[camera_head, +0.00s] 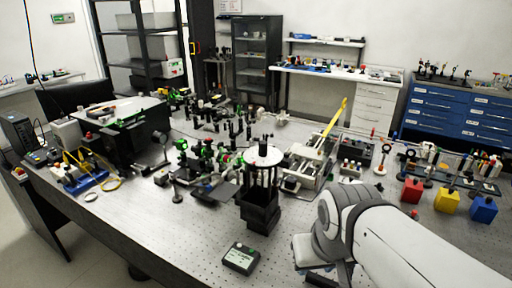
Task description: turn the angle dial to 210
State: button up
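A round white disc (263,156) with a small dark post at its centre sits on thin legs above a black stepped base (260,212), near the middle of the bench. It looks like the angle dial, but its markings are too small to read. My white arm comes in from the lower right. My gripper (322,280) is at the bottom edge, in front of and to the right of the black base, apart from the disc. Its fingers are mostly cut off or hidden by my wrist, so its opening does not show.
A small display box (241,258) lies on the front of the bench (175,235). Green and black optical mounts (190,158) crowd the left. A beige instrument with a yellow arm (325,150) stands behind right. Red (411,191), yellow (446,201) and blue (483,210) blocks stand right.

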aim_at(265, 156)
jog(key=z, duration=1.05)
jog(key=k, duration=1.45)
jog(key=u, duration=1)
jog(key=i, duration=1.65)
jog(key=u, duration=0.05)
